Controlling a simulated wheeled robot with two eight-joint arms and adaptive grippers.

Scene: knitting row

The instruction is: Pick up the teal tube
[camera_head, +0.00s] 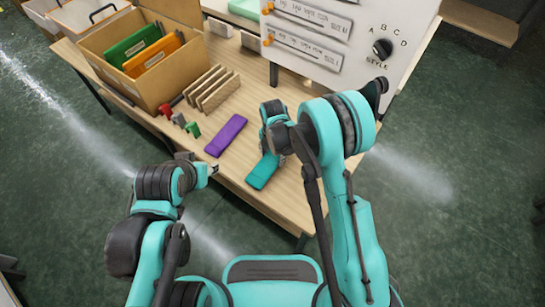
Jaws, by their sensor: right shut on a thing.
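The teal tube (262,172) is a flat, teal strip near the front edge of the wooden table, to the right of a purple strip. My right gripper (268,152) is at the tube's far end and is shut on it; the fingertips are mostly hidden by my own wrist. I cannot tell whether the tube is clear of the tabletop. My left gripper (212,169) is at the table's front edge, left of the teal tube and apart from it. Its fingers are too small to show whether they are open.
The purple strip (226,135) lies left of my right gripper. Small red, grey and green pieces (192,129) and upright brown boards (212,88) stand farther left. A cardboard box (110,72) holds green and orange folders. A white panel with a dial (350,50) stands at the back right.

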